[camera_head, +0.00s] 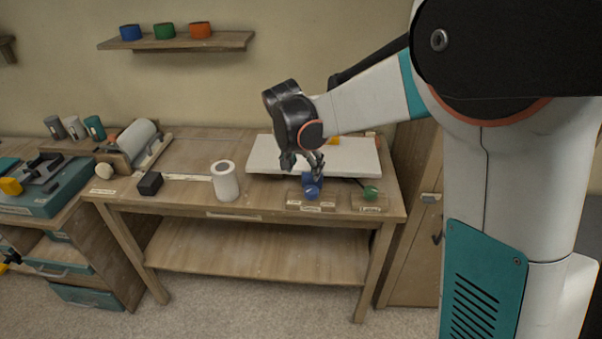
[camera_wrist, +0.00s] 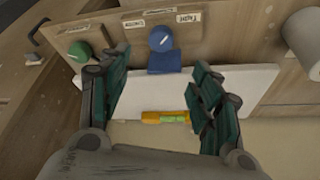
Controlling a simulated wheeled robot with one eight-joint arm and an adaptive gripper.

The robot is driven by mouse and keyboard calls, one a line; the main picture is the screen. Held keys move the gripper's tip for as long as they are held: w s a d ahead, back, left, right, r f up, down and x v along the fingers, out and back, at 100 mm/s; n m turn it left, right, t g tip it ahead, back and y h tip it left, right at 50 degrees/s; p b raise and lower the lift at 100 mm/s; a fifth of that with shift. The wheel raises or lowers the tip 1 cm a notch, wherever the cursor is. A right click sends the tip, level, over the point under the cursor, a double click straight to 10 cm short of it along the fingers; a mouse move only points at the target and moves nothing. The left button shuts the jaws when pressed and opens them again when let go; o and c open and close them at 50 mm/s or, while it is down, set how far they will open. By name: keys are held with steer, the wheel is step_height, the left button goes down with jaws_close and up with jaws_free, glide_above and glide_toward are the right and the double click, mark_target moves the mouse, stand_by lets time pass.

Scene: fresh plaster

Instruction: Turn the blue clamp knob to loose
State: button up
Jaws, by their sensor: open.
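The blue clamp knob (camera_head: 312,192) sits on a small wooden block at the front edge of the workbench, with a pale pointer line on it. In the wrist view the knob (camera_wrist: 161,39) is at the top centre, with a blue block-like part just below it. My gripper (camera_head: 303,165) is open and empty, just above and behind the knob. In the wrist view its two fingers (camera_wrist: 155,90) are spread wide, apart from the knob. Labels lie beside the knob, but their words are too small to read surely.
A green knob (camera_head: 371,192) on its own block stands right of the blue one. A white board (camera_head: 262,155) lies behind, bearing a yellow-orange level (camera_wrist: 166,117). A white roll (camera_head: 225,182) and a black block (camera_head: 150,184) stand to the left.

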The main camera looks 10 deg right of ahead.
mark_target(311, 190)
steer(key=b+x, duration=0.4)
steer(key=x, duration=1)
steer(key=shift+w+b, duration=0.1)
steer(key=shift+b, duration=0.3)
steer(key=c, duration=1)
